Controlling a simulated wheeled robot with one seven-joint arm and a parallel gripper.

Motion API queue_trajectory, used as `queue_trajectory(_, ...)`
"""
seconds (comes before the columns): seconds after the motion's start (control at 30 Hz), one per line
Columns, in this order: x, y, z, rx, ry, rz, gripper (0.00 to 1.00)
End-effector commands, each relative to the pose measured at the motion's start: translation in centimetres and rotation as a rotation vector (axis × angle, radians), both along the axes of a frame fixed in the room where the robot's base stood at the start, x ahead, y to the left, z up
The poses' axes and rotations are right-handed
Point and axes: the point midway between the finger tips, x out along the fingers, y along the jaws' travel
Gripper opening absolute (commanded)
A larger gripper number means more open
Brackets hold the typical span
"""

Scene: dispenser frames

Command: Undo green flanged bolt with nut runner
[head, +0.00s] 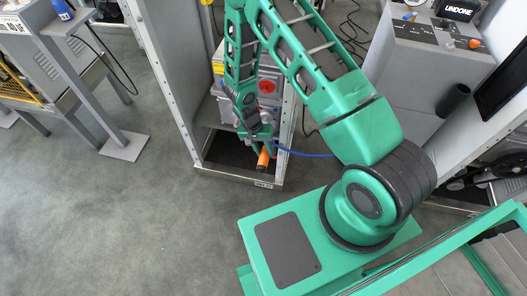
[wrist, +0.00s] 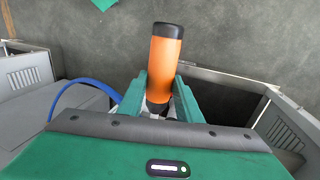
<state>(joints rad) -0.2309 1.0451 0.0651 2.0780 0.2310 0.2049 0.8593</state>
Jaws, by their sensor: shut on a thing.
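My gripper (wrist: 160,98) is shut on the orange nut runner (wrist: 164,62), with a green finger on either side of its body. The runner's black end cap points away from the wrist camera. In the head view the nut runner (head: 263,159) shows below my gripper (head: 265,143), at the open front of a grey dispenser frame (head: 172,85). A blue hose (wrist: 85,82) runs to the left of the gripper in the wrist view. The green flanged bolt cannot be made out in either view.
A grey and red unit (head: 268,85) stands inside the frame behind my arm. A grey cabinet (head: 415,75) with a black cup (head: 453,100) is at the right. A bench with a machine (head: 50,70) is at the left. The floor (head: 110,220) at the front left is clear.

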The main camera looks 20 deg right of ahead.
Motion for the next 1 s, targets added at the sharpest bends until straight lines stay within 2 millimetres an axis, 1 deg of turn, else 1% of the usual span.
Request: queue_trajectory(1.0, 0.94, -0.68, 0.03, -0.002, -0.003, 0.000, 0.00)
